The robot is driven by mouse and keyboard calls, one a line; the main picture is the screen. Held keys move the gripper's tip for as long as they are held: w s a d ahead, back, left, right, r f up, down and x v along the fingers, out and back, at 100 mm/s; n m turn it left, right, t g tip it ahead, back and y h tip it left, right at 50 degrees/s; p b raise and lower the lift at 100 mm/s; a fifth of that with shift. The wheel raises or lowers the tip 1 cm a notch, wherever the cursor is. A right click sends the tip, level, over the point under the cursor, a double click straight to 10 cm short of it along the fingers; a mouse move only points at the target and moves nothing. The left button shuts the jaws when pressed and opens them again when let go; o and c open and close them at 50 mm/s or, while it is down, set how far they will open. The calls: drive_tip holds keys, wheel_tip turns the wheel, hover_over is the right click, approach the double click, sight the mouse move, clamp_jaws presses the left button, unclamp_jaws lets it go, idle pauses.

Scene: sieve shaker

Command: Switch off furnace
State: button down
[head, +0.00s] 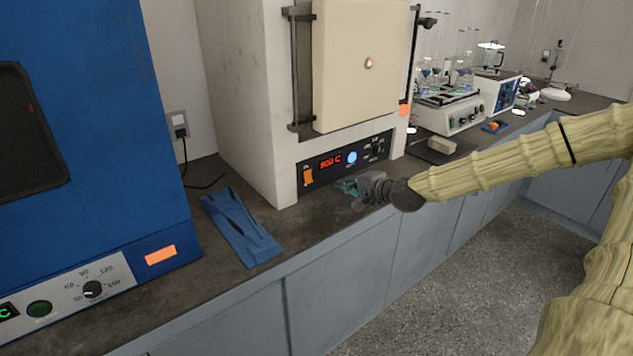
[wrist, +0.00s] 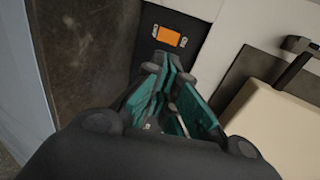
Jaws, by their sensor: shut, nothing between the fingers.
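The furnace (head: 240,95) is a cream box on the bench with a closed front door (head: 360,60). Its dark control panel (head: 335,160) carries a lit orange switch (head: 308,177), a red display reading about 800 C (head: 330,162) and a blue round button (head: 352,157). The orange switch also shows in the wrist view (wrist: 168,36), just beyond my fingertips. My gripper (head: 347,188) has teal fingers, is shut and empty, and is in front of the panel's lower edge, apart from the switch. The fingers also show in the wrist view (wrist: 172,85).
A blue oven (head: 90,120) stands at the left. A blue tray-like holder (head: 240,228) lies on the bench between it and the furnace. A shaker (head: 450,115) with glassware stands to the right. The bench front below the furnace is clear.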

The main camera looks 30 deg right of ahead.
drive_tip(key=shift+w+f, duration=0.1)
drive_tip(key=b, duration=0.6)
approach(311, 178)
drive_tip(key=shift+d+b+x, duration=0.15)
drive_tip(key=shift+b+x, duration=0.05)
drive_tip(key=shift+x, duration=1.6)
drive_tip(key=shift+d+b+x, duration=0.15)
drive_tip(key=shift+x, duration=1.65)
drive_tip(key=shift+f, duration=0.2)
drive_tip(key=shift+w+f+t+b, duration=0.1)
drive_tip(key=shift+f+t+b, duration=0.25)
drive_tip(key=shift+b, duration=0.9)
drive_tip(key=shift+r, duration=0.25)
